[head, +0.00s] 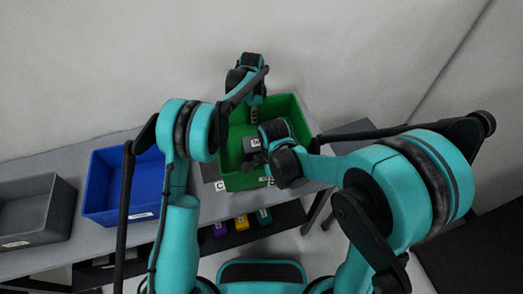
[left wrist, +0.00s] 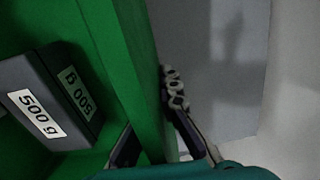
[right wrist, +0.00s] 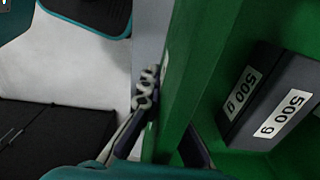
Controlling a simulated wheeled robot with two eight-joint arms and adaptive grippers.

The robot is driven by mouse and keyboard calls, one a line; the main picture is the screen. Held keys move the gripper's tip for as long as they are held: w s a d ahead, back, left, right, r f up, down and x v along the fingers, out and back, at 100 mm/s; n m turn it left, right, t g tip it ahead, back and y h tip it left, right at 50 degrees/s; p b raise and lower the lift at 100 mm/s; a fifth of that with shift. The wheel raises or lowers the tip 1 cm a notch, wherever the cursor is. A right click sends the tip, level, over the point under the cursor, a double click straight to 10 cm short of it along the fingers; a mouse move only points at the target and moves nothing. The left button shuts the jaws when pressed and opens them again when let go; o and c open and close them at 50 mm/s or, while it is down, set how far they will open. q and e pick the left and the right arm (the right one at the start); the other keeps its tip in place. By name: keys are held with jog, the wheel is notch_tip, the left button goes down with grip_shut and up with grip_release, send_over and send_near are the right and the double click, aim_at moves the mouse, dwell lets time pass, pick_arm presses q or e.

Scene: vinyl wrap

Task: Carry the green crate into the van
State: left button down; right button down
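The green crate (head: 298,118) is in the middle of the head view, over the grey table, with a dark block labelled 500 g (head: 252,146) inside. My left gripper (head: 254,113) is at the crate's far wall. In the left wrist view its fingers straddle the green wall (left wrist: 130,75), close against it, beside the block (left wrist: 55,95). My right gripper (head: 266,172) is at the near wall. Its fingers straddle that wall (right wrist: 185,85) in the right wrist view, also close against it. Both appear shut on the walls. I cannot make out a van.
A blue bin (head: 108,195) and a grey bin (head: 55,210) stand left on the grey table (head: 85,160). Small purple, yellow (head: 241,222) and teal items sit on a dark lower shelf. A pale wall runs behind. Pale floor shows at front right.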

dwell(0.4)
